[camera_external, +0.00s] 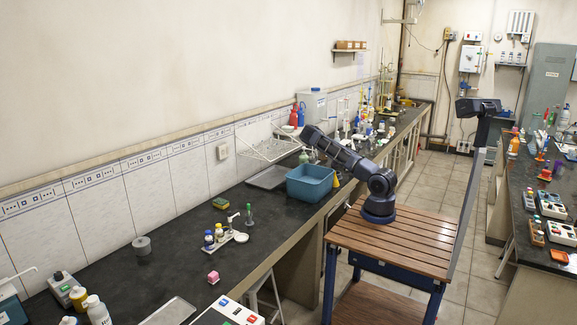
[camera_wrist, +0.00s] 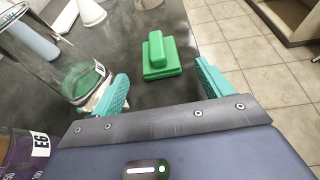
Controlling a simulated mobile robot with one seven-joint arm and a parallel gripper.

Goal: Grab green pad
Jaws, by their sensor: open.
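The green pad (camera_wrist: 161,58) shows in the wrist view as a flat green slab with a narrower green block on top. It lies on the dark bench top near the edge, ahead of my gripper (camera_wrist: 163,86). My gripper's two teal fingers are wide apart, with nothing between them. The pad appears between and beyond the fingertips, apart from both. In the external view my gripper (camera_external: 308,135) is up at the back of the bench, above the blue basin; I cannot make out this pad there.
A clear glass vessel (camera_wrist: 52,50) stands close by the left finger, with a labelled E6 container (camera_wrist: 22,150) below it. Tiled floor (camera_wrist: 255,60) lies beyond the bench edge at right.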

